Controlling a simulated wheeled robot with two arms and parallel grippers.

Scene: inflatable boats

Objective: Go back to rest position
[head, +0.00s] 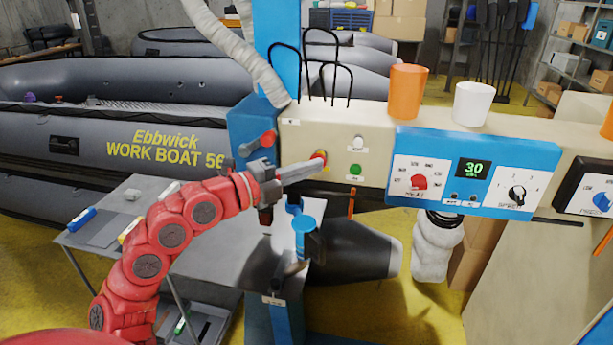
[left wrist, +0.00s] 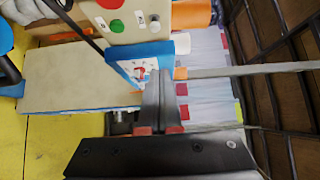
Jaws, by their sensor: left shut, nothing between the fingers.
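My left gripper (head: 318,164) is at the end of the red arm (head: 172,236) in the head view. Its fingers are shut and empty. They point right, in front of the beige control box (head: 298,140), with the tips by a red button (head: 319,155). I cannot tell whether they touch it. In the left wrist view, the shut fingers (left wrist: 162,88) point up toward the blue panel (left wrist: 150,52). My right gripper is not in view.
A green button (head: 355,170) and white knob (head: 358,143) sit on the box. Right of it is a blue panel (head: 540,158) reading 30. An orange cup (head: 407,92) and white cup (head: 473,103) stand on top. A grey table (head: 190,258) and inflatable boat (head: 70,110) are left.

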